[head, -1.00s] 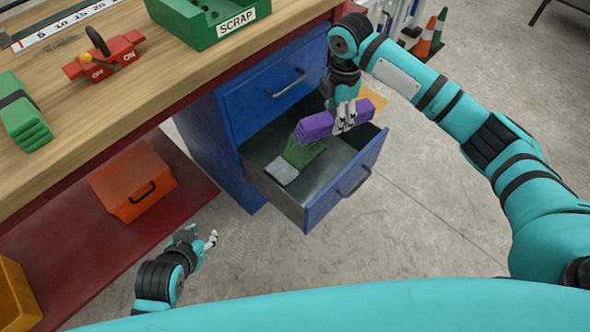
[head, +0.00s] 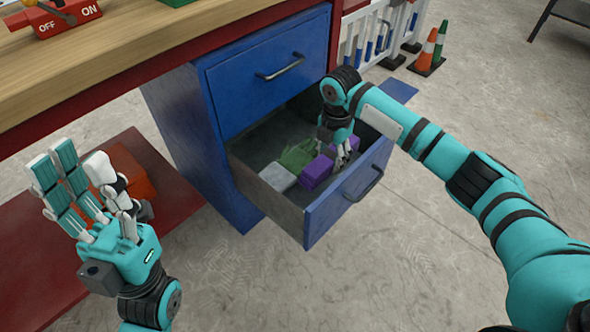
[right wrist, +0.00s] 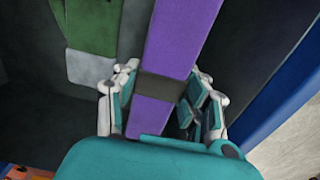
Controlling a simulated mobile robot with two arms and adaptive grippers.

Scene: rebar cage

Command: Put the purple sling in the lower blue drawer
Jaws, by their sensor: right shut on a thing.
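The purple sling (head: 316,173) is a folded bundle with a dark band, inside the open lower blue drawer (head: 322,215). My right gripper (head: 342,160) reaches down into the drawer and is shut on the sling. In the right wrist view the sling (right wrist: 180,45) runs between the fingers of the gripper (right wrist: 163,100), which sit on both sides of its dark band (right wrist: 161,87). Whether the sling touches the drawer floor cannot be told. My left gripper (head: 85,195) is raised at the left, fingers spread, open and empty.
The upper blue drawer (head: 270,80) is shut. An orange bin (head: 130,172) stands on the red lower shelf. Traffic cones (head: 430,50) stand at the back right.

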